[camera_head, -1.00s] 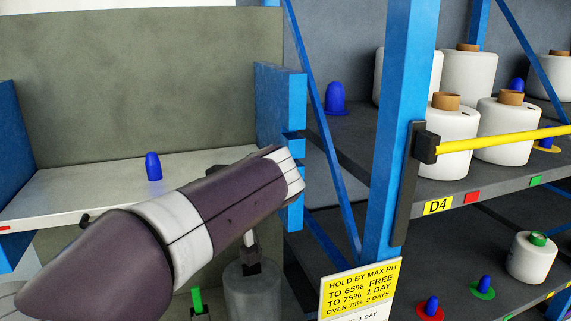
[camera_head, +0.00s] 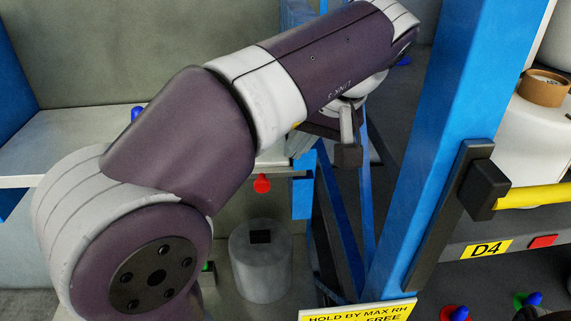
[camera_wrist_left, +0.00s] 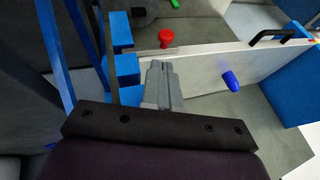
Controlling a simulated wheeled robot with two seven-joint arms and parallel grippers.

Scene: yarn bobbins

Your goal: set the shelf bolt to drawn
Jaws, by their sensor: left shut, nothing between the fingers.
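The red knob (camera_head: 262,184), which looks like the shelf bolt's handle, shows below the pale shelf (camera_head: 80,140) beside the blue notched upright. In the left wrist view the knob (camera_wrist_left: 166,38) stands just beyond my fingertips, at the edge of the shelf (camera_wrist_left: 210,72). Whether the bolt is drawn is not clear. My left gripper (camera_wrist_left: 160,70) is shut and empty, apart from the knob and close to the blue notched blocks (camera_wrist_left: 122,60). In the head view its fingers are largely hidden by my arm. My right gripper is not in view.
A blue post (camera_head: 440,130) with a yellow bar (camera_head: 530,196) stands right of my arm. A grey cylinder (camera_head: 261,262) stands below. White bobbins (camera_head: 530,140) fill the right rack.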

